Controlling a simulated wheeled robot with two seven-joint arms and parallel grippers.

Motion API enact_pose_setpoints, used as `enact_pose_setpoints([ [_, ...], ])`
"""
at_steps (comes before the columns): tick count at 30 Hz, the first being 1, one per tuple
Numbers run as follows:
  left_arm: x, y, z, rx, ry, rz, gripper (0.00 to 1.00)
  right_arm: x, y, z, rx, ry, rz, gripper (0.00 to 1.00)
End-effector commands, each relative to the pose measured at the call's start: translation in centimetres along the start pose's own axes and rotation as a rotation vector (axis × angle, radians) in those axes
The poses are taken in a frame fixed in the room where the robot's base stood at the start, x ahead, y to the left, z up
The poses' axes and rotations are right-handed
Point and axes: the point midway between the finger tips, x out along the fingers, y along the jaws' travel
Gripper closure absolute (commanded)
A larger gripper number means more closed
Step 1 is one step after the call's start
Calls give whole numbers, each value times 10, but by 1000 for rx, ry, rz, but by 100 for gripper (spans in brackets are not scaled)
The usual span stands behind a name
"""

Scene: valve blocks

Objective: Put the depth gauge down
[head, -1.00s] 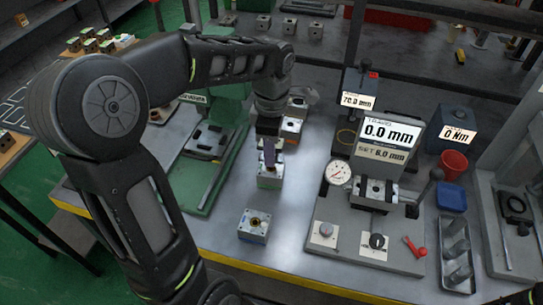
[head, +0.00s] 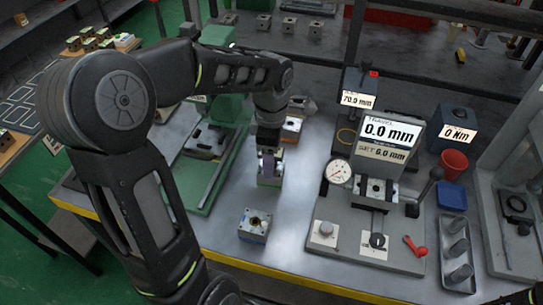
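My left gripper (head: 268,154) points down over the middle of the bench. A small purple-grey piece (head: 268,166) shows at its fingertips, just above or against a metal valve block (head: 270,181). I cannot tell whether this piece is the depth gauge or part of the gripper, nor whether the fingers are closed on it. No other thing is clearly the depth gauge. A round white dial (head: 339,172) sits at the left of the test fixture (head: 327,262). My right gripper is not in view.
Another valve block (head: 254,225) stands nearer the front edge. The fixture carries a 0.0 mm display (head: 388,133), and a red cup (head: 453,164) and blue tray (head: 452,198) stand to its right. A green press (head: 205,150) is on the left.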

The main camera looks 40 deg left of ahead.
Motion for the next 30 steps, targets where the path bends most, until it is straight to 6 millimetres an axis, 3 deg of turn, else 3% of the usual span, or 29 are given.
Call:
enact_pose_setpoints([
  [11,-15,1,0,-1,-1,4,41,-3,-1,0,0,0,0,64],
  [24,-100,1,1,0,-2,4,41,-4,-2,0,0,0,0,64],
  [30,-121,0,0,0,-1,2,41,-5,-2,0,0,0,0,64],
])
